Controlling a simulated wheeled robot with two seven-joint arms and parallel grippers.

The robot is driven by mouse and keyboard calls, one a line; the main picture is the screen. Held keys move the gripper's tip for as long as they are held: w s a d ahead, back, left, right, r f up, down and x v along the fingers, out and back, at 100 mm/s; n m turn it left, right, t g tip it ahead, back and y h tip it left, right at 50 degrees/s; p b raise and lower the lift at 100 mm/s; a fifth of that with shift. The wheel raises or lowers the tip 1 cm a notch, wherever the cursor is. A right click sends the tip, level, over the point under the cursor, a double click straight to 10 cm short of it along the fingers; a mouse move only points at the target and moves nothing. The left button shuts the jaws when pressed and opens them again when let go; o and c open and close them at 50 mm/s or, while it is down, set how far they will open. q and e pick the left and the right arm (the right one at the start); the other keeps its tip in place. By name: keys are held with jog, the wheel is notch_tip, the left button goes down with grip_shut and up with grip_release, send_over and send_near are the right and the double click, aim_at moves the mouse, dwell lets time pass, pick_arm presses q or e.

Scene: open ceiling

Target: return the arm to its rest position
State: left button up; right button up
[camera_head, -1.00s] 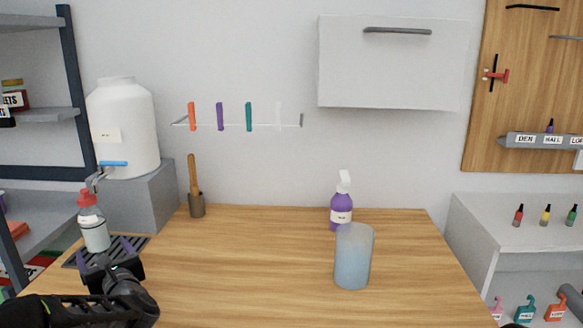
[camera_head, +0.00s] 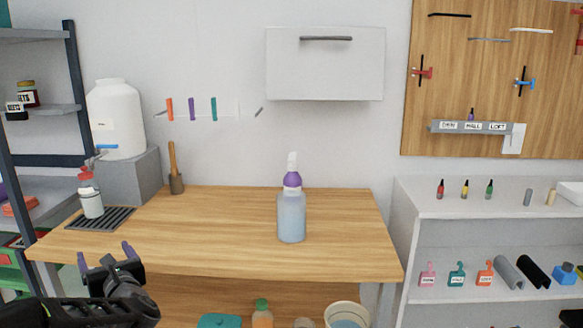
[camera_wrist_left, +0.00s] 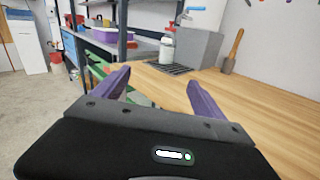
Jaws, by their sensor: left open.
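My left gripper (camera_head: 106,256) is at the lower left of the head view, in front of the table's near left edge. Its purple fingers are apart with nothing between them. In the left wrist view the open fingers (camera_wrist_left: 155,88) show empty, with the table's edge and floor beyond. My right gripper is in neither view. A white bottle with a red cap (camera_head: 90,196) stands on the dark drip grate (camera_head: 108,219) under the dispenser tap, apart from the gripper.
The wooden table (camera_head: 230,225) is mostly clear. A white dispenser (camera_head: 117,120) stands on a grey block at the left. A grey shelf unit (camera_head: 470,212) stands at the right.

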pick_arm(q)
jog(key=w+d+f+m+h, duration=0.2)
jog(key=d+f+m+h, duration=0.6)
jog(key=f+m, duration=0.65)
jog(key=s+d+f+m+g+h+p, duration=0.2)
jog(key=s+d+f+m, duration=0.1)
jog(key=d+f+m, duration=0.4)
jog(key=s+d+f+m+g+h+p, duration=0.1)
jog(key=s+d+f+m+h+p, duration=0.15)
jog(key=d+f+m, duration=0.4)
jog(key=s+d+f+m+g+h+p, duration=0.1)
jog(key=s+d+f+m+g+p, duration=0.1)
jog(key=s+d, duration=0.4)
jog(key=s+d+f+m+g+h+p, duration=0.2)
jog(key=s+d+f+m+g, duration=0.2)
jog(key=s, duration=1)
jog(key=s+d+f+m+g+h+p, duration=0.1)
jog(key=s+d+f+m+g+p, duration=0.1)
jog(key=s+d+m, duration=0.6)
jog(key=shift+s+f+g, duration=0.5)
jog(key=shift+s+g, duration=0.2)
jog(key=shift+s, duration=0.45)
